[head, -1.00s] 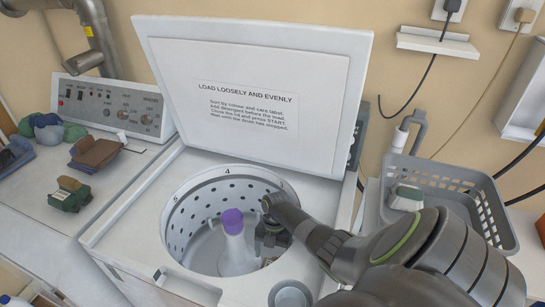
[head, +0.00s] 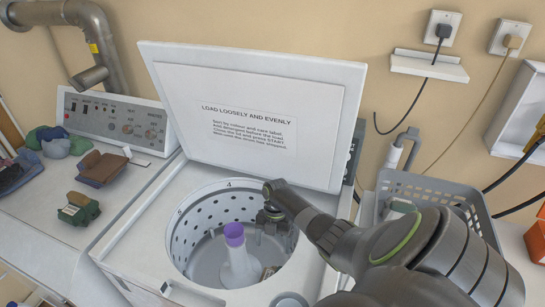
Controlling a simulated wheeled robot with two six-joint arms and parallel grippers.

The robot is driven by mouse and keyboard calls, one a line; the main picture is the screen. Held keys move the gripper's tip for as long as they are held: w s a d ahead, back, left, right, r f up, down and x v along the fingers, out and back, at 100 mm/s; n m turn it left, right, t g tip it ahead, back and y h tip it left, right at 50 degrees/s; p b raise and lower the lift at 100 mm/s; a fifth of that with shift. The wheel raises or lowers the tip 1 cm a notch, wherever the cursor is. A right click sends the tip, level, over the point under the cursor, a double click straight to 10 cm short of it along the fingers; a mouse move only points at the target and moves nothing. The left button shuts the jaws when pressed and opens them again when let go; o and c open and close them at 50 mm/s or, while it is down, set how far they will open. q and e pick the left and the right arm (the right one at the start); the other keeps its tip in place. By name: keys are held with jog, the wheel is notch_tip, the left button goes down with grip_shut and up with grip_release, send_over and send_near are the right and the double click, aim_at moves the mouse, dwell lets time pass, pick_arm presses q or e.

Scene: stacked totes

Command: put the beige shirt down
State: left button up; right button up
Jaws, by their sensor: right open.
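A small piece of beige-brown cloth (head: 270,271), which looks like the beige shirt, lies low in the washer drum (head: 190,235), partly hidden by the drum's front rim. My right gripper (head: 271,226) is open inside the right side of the drum, above the cloth and apart from it. My right arm reaches in from the right. My left gripper is out of view.
A white agitator with a purple cap (head: 234,234) stands in the drum's middle, left of my gripper. The raised lid (head: 255,110) stands behind. A grey basket (head: 440,190) is at right; folded clothes (head: 102,168) lie at left.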

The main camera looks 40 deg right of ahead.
jog(key=p+v, duration=0.1)
jog(key=v, duration=0.2)
jog(key=shift+d+r, duration=0.1)
dwell(0.8)
